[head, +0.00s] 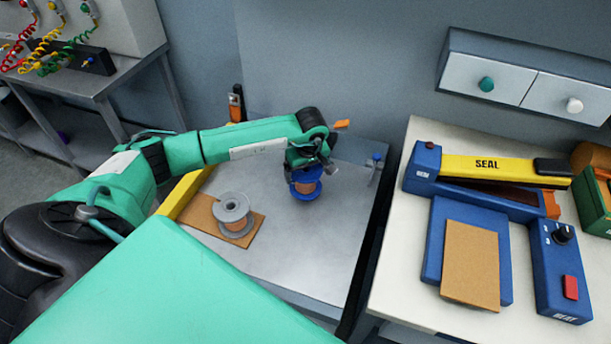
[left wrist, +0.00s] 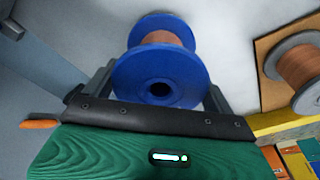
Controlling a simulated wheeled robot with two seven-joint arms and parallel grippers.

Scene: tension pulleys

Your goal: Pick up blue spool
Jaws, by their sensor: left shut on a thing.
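The blue spool (head: 306,186) has blue flanges and copper-coloured winding. It is upright over the metal table in the head view, partly hidden behind my left gripper (head: 310,164). In the left wrist view the blue spool (left wrist: 160,76) sits between the two fingers of my left gripper (left wrist: 162,92), which is shut on it. I cannot tell whether the spool touches the table. My right gripper is not in view.
A grey spool (head: 234,212) stands on a brown board (head: 205,213) to the left on the metal table (head: 300,255). A white table (head: 397,290) to the right carries a blue and yellow sealer (head: 490,167). The metal table's front is clear.

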